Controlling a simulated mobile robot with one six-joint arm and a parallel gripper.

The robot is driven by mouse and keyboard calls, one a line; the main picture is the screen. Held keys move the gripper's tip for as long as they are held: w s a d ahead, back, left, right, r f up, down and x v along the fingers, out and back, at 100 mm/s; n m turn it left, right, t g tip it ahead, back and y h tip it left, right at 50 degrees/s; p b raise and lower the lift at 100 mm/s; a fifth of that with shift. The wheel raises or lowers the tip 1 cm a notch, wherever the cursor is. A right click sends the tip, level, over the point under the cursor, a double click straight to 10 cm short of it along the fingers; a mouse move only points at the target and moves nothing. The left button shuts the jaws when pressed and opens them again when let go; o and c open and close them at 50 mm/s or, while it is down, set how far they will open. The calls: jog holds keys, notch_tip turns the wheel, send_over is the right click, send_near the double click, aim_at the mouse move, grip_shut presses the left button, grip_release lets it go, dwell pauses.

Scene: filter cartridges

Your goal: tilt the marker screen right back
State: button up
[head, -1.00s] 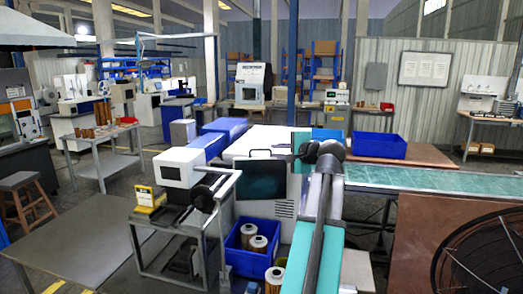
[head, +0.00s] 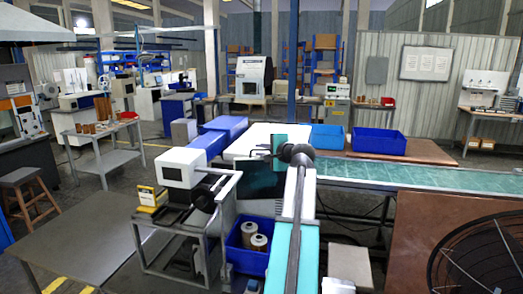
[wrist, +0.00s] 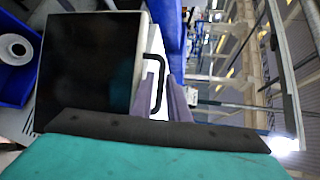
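The marker screen, a dark flat panel (head: 262,178), stands at the front of a white-topped machine, right of the small boxy printer-like unit. Its black loop handle (head: 262,154) is at the top edge. In the wrist view the screen (wrist: 92,62) fills the left, with the handle (wrist: 160,85) at its right edge. My gripper (wrist: 174,92) shows two grey-lilac fingers close beside the handle bar. I cannot tell whether they are around it or touching it. In the head view my arm hides the fingers and the screen's right side.
A blue bin (head: 237,256) with cartridges (head: 259,243) stands below the screen. A white boxy unit (head: 182,167) on a metal frame is to the left. A green conveyor (head: 400,176) runs right, with blue bins (head: 379,141) behind. A large fan (head: 488,262) is at front right.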

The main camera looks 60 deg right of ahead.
grip_shut()
dwell(1.4)
jog(key=shift+w+d+f+b, duration=0.3)
jog(key=shift+w+d+b, duration=0.15)
jog(key=shift+d, duration=0.15)
jog(key=shift+w+d+f+b, duration=0.25)
jog(key=shift+w+d+b, duration=0.2)
jog(key=shift+d, duration=0.15)
jog(key=shift+w+d+f+b, duration=0.3)
jog(key=shift+w+d+b, duration=0.15)
jog(key=shift+d, duration=0.15)
grip_release()
